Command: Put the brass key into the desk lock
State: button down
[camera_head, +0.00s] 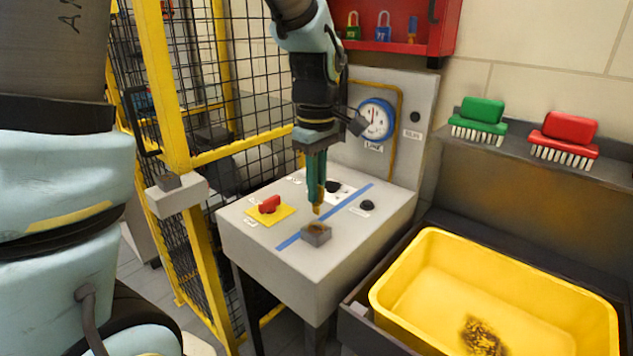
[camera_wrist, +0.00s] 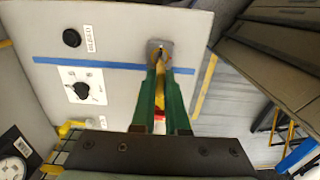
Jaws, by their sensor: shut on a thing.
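My gripper (camera_head: 317,203) has green fingers that point down over the grey desk (camera_head: 250,236). It is shut on the brass key (camera_head: 317,209), whose lower end shows just below the fingertips. The desk lock (camera_head: 316,234), a small grey block with a dark brownish top, stands on the desk close below the key. In the wrist view the key (camera_wrist: 161,69) shows between the fingertips and reaches toward the lock (camera_wrist: 154,46). I cannot tell whether the key touches the lock. The fingers hide part of the key.
A red switch (camera_head: 269,204) on a yellow plate and black knobs (camera_head: 367,205) sit on the desk by a blue stripe. Yellow fencing (camera_head: 162,85) stands at left. A yellow bin (camera_head: 430,290) is at right. Brushes (camera_head: 480,118) lie on a ledge behind it.

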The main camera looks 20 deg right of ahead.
aim_at(316, 211)
jog(key=shift+f+b, duration=0.5)
jog(key=shift+f, duration=0.65)
jog(key=shift+p, duration=0.6)
dwell(0.8)
jog(key=shift+f+b, duration=1.05)
jog(key=shift+f, duration=0.65)
jog(key=c, duration=0.8)
grip_release()
jog(key=shift+c, duration=0.2)
notch_tip(316, 211, up, 11)
jog(key=shift+f+b, duration=0.1)
jog(key=shift+b, duration=0.8)
